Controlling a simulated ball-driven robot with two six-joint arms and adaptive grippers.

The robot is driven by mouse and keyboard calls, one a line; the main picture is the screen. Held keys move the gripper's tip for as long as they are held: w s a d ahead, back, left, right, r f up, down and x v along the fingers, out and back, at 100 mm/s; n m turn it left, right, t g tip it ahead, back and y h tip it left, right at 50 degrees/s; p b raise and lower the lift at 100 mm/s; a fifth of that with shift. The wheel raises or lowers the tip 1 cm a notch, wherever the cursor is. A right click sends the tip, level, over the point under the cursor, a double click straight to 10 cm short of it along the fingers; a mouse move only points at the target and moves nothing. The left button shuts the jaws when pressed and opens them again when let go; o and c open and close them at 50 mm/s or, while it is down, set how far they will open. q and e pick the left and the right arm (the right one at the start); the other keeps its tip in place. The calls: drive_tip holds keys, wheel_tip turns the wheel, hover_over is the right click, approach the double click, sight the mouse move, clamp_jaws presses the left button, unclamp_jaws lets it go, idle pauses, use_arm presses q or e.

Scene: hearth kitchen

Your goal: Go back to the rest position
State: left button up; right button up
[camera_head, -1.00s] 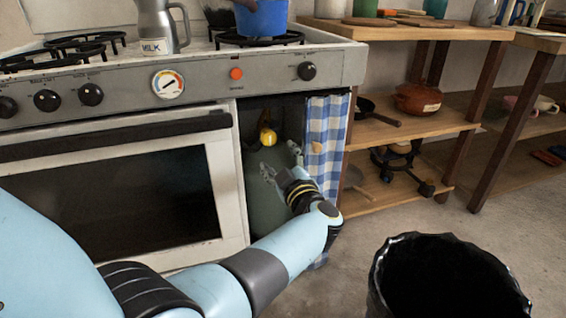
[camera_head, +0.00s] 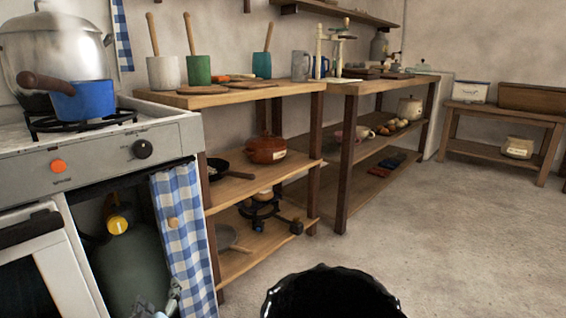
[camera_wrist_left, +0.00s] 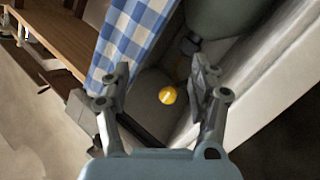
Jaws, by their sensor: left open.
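My left gripper (camera_head: 171,302) shows only in part at the bottom edge of the head view, in front of the gas bottle and beside the checked curtain. In the left wrist view its two fingers (camera_wrist_left: 161,88) are spread apart, with nothing held between them. A round yellow knob (camera_wrist_left: 167,96) shows beyond the gap between the fingers. The bottle (camera_wrist_left: 225,14) also shows in the wrist view. My right gripper is out of view.
The blue-and-white curtain (camera_head: 180,230) hangs at the bay's right side, close to my left gripper (camera_wrist_left: 130,40). The stove (camera_head: 100,155) is at left, wooden shelves (camera_head: 262,178) are right of it. The floor at right is clear.

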use_arm(q)
drive_tip(key=s+d+f+m+g+h, duration=0.1)
drive_tip(key=s+f+m+g+h, duration=0.3)
drive_tip(key=s+f, duration=0.8)
drive_tip(key=s+f+m+g+h, duration=0.2)
drive_tip(key=s+f+m+g, duration=0.5)
drive_tip(key=s, duration=0.9)
drive_tip(key=s+a+f+g+y, duration=0.1)
drive_tip(key=s+a+f+g, duration=0.15)
drive_tip(key=s, duration=0.55)
drive_tip(key=s+a+f+g+y, duration=0.1)
drive_tip(key=s+a, duration=0.2)
drive_tip(key=s, duration=0.5)
drive_tip(key=s+r+n+p, duration=0.1)
drive_tip(key=s+r+p, duration=0.4)
drive_tip(key=s+p, duration=0.6)
drive_tip(key=p, duration=0.2)
drive_tip(key=shift+d+p, duration=0.3)
drive_tip(key=shift+p, duration=0.1)
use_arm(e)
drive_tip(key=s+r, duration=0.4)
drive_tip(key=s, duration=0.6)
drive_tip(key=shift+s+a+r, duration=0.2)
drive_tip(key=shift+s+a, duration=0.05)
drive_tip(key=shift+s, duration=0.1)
use_arm(q)
drive_tip(key=shift+g, duration=0.25)
